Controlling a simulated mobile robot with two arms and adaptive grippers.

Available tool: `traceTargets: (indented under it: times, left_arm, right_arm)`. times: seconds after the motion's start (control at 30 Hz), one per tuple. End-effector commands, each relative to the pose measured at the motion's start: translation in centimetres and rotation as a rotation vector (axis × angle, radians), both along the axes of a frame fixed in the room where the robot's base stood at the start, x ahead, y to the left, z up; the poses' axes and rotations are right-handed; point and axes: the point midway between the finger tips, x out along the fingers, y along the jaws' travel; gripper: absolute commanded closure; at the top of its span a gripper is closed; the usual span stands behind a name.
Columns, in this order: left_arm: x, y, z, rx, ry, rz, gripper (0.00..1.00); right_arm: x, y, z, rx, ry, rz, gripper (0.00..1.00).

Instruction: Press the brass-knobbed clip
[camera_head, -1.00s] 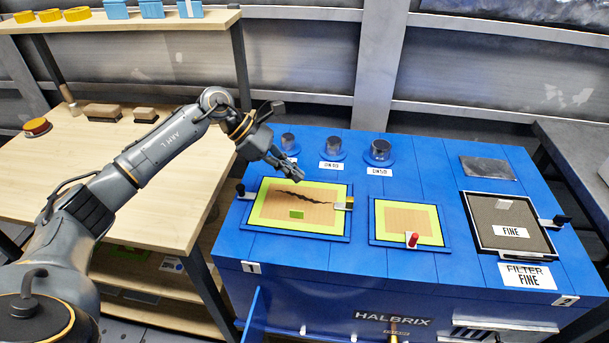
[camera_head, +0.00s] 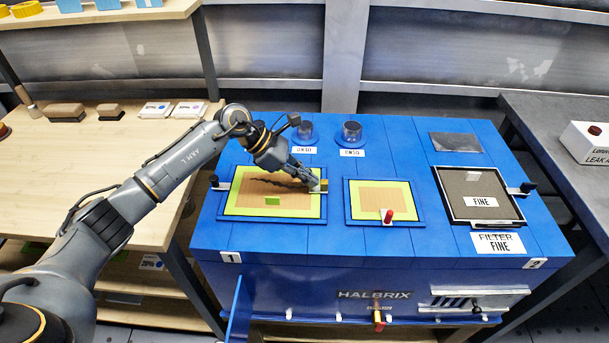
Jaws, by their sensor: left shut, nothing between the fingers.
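The brass-knobbed clip (camera_head: 323,187) sits at the right edge of the large left panel (camera_head: 230,213) on the blue cabinet. My left gripper (camera_head: 313,182) is shut, with its fingertips right at the clip and partly covering it. Whether they touch it I cannot tell. A black-knobbed clip (camera_head: 214,181) is on the same panel's left edge. A red-knobbed clip (camera_head: 388,216) is on the front edge of the smaller panel (camera_head: 408,218). My right gripper is out of view.
Round glass-like ports (camera_head: 351,133) stand behind the panels. A dark filter frame (camera_head: 482,216) marked FINE lies at the right, with another black-knobbed clip (camera_head: 527,187). A wooden bench (camera_head: 110,150) is at the left, and a grey table (camera_head: 560,112) at the right.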

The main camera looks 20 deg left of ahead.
Motion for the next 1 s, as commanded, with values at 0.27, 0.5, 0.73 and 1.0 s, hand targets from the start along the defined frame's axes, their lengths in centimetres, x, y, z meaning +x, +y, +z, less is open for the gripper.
traceTargets:
  times: [0.27,0.5,0.73,1.0]
  left_arm:
    - [0.5,-1.9,-0.2,-0.002,-0.004,-0.004,1.0]
    - [1.0,-3.4,0.1,-0.002,-0.001,-0.002,1.0]
    - [0.9,-3.4,0.2,-0.003,-0.002,-0.003,1.0]
    - [0.3,-0.6,2.8,0.0,-0.005,0.002,1.0]
  right_arm:
    - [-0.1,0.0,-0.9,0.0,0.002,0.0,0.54]
    - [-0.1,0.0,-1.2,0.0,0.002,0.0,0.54]
    - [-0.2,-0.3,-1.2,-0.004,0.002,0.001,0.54]
    - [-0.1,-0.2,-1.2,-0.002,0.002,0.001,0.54]
